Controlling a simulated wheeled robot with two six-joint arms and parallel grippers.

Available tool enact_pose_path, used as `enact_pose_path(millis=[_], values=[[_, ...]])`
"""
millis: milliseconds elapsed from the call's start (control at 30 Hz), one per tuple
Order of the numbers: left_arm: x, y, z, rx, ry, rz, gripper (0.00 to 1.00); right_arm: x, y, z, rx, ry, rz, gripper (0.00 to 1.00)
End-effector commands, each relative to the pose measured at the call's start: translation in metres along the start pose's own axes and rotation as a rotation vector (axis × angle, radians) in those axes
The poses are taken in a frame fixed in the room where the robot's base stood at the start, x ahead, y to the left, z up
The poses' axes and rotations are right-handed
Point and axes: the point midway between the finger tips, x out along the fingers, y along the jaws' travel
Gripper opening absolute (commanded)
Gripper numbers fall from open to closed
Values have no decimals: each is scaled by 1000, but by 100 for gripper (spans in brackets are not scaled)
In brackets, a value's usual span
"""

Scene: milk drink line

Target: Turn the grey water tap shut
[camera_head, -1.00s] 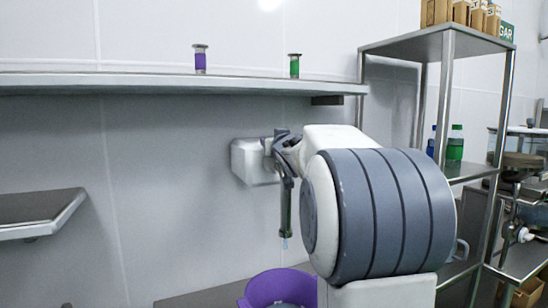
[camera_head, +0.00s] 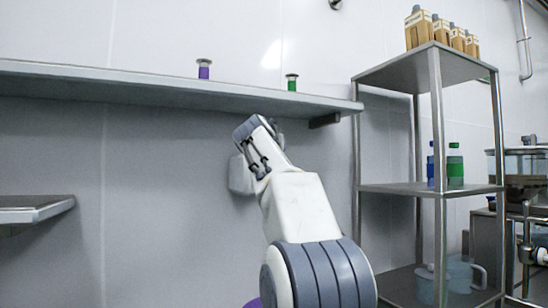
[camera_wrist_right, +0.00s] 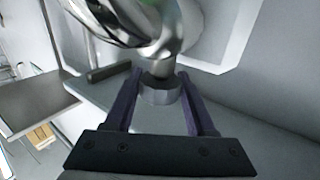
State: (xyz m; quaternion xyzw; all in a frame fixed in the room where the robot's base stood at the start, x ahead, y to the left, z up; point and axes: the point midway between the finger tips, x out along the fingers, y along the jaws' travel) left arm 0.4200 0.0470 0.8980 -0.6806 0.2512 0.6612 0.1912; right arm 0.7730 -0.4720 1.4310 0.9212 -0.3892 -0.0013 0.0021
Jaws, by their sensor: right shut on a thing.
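The grey water tap is mostly hidden behind my right arm in the head view; its wall block (camera_head: 238,178) shows at the arm's left side. In the right wrist view the tap's shiny metal body (camera_wrist_right: 185,30) fills the top. A short round metal handle piece (camera_wrist_right: 160,94) lies between the two dark fingers of my right gripper (camera_wrist_right: 160,80), which is shut on it. The tap's outlet and any water are hidden in the head view. My left gripper is not in view.
A wall shelf (camera_head: 130,83) runs just above my right arm, carrying a purple-banded container (camera_head: 204,70) and a green-banded one (camera_head: 292,83). A steel rack (camera_head: 437,150) with bottles and jugs stands on the right. A sliver of purple bucket (camera_head: 252,303) shows at the bottom.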

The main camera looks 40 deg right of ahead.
Motion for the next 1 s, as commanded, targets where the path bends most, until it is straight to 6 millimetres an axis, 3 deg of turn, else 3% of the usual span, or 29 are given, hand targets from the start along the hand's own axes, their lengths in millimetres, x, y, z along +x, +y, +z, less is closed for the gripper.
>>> enact_pose_path(millis=[267, 700, 1000], values=[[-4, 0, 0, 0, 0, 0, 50, 1, -4, 1, 0, -7, 196, 0], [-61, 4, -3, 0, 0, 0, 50, 1, -1, -4, 0, -8, 573, 0], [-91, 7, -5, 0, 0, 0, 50, 0, 1, -2, 3, -7, 716, 0]])
